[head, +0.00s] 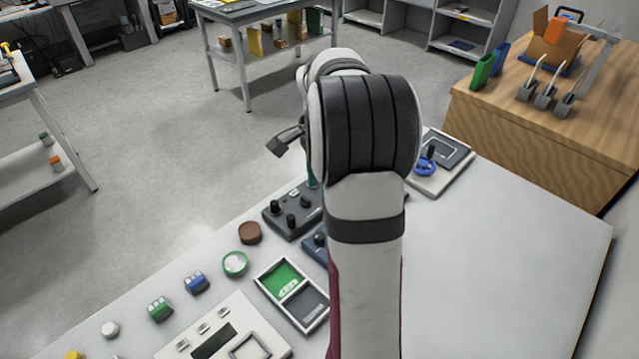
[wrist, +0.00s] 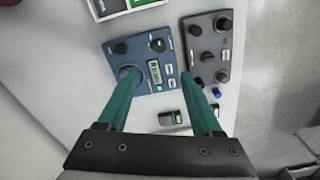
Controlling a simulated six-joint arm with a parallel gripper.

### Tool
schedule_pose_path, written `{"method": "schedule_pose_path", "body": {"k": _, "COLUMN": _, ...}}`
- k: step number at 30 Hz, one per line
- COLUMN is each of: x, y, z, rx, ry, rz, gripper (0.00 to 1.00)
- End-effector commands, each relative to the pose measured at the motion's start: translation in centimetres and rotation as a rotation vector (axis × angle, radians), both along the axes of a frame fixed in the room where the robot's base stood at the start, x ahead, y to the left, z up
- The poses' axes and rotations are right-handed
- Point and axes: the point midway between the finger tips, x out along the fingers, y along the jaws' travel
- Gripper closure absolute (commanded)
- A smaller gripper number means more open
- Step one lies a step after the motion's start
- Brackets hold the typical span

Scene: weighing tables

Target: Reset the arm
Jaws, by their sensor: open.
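My gripper (wrist: 160,78) shows in the wrist view with its two teal fingers spread apart and nothing between their tips. It is above the white table (head: 490,260), over a blue control box (wrist: 142,55) with knobs and a small display. A dark grey control box (wrist: 212,45) with several knobs lies to the right of the blue one. In the head view my own arm hides most of the gripper and much of the blue box (head: 318,245); the dark grey box (head: 290,212) shows left of the arm.
The table's right part is clear. A wooden table (head: 540,130) stands beyond.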

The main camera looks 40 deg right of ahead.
Motion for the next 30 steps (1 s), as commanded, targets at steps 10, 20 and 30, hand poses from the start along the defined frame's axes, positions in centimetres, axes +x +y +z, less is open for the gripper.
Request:
{"method": "schedule_pose_path", "body": {"k": 10, "x": 0.0, "y": 0.0, "z": 0.5, "rx": 0.0, "ry": 0.0, "rz": 0.0, "gripper": 0.33}}
{"method": "schedule_pose_path", "body": {"k": 20, "x": -1.5, "y": 10.0, "z": 3.8, "rx": 0.029, "ry": -0.023, "rz": 0.339, "gripper": 0.33}}
{"method": "schedule_pose_path", "body": {"k": 30, "x": -17.7, "y": 29.0, "z": 3.2, "rx": 0.134, "ry": -0.089, "rz": 1.319, "gripper": 0.33}}
